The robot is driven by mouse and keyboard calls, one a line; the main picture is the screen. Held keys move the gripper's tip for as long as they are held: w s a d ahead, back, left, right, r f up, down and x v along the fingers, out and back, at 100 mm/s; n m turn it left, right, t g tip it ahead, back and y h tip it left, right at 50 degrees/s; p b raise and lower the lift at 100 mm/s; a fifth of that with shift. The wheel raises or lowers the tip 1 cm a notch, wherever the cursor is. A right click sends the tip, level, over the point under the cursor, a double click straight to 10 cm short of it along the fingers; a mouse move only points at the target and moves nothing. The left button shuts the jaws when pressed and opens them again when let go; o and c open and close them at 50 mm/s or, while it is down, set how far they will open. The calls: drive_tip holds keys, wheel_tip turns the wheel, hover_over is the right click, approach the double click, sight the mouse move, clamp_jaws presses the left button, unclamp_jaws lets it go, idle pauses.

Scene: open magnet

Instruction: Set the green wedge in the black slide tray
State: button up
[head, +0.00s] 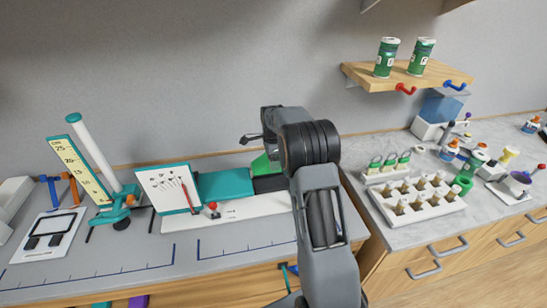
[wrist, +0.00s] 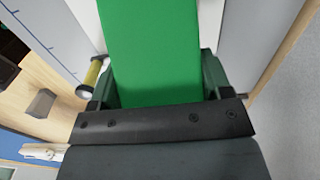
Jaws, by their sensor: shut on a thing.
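The green wedge (wrist: 150,45) fills the middle of the wrist view, between the two fingers of my gripper (wrist: 155,88), which is shut on it. In the head view the wedge (head: 263,163) shows as a small green patch beside my arm, above the bench, and my arm hides the rest of it. A black flat piece (head: 270,184), which looks like the slide tray, lies right of a teal block, below the wedge in the picture. My arm covers its right part. I cannot tell whether wedge and tray touch.
The teal block (head: 225,184) and a white panel with a red pointer (head: 168,190) stand left of the black piece. A ruler stand (head: 80,170) is farther left. On the right bench are a bottle rack (head: 420,200) and small bottles. A shelf (head: 410,76) holds two green cans.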

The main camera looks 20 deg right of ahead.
drive_tip(key=shift+f+b, duration=2.5)
drive_tip(key=shift+f, duration=1.6)
drive_tip(key=shift+a+f, duration=0.1)
drive_tip(key=shift+f, duration=0.05)
drive_tip(key=o, duration=1)
drive_tip(key=shift+o, duration=0.2)
wheel_tip(320, 180, up, 14)
drive_tip(key=shift+f+b, duration=0.1)
drive_tip(key=shift+b, duration=0.65)
